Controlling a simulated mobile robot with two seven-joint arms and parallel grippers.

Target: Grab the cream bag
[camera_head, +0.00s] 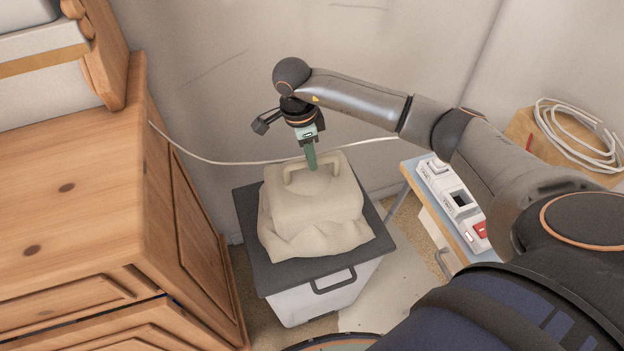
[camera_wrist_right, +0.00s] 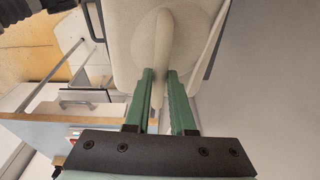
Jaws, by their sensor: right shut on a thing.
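The cream bag (camera_head: 312,215) sits upright on the dark lid of a white bin, with its loop handle on top. My right gripper (camera_head: 312,165) reaches down from above onto this handle. In the right wrist view the bag (camera_wrist_right: 130,60) fills the upper middle, and the green fingers of my right gripper (camera_wrist_right: 160,78) stand on either side of the handle (camera_wrist_right: 163,40), shut on it. The bag's underside rests on the lid. My left gripper is not in view.
The bin (camera_head: 325,290) has a dark lid (camera_head: 255,255) and a front handle. A wooden dresser (camera_head: 90,200) stands close at the left. At the right a small blue-topped table (camera_head: 410,175) holds a white and red device (camera_head: 455,200). A white cable (camera_head: 210,160) runs along the wall behind.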

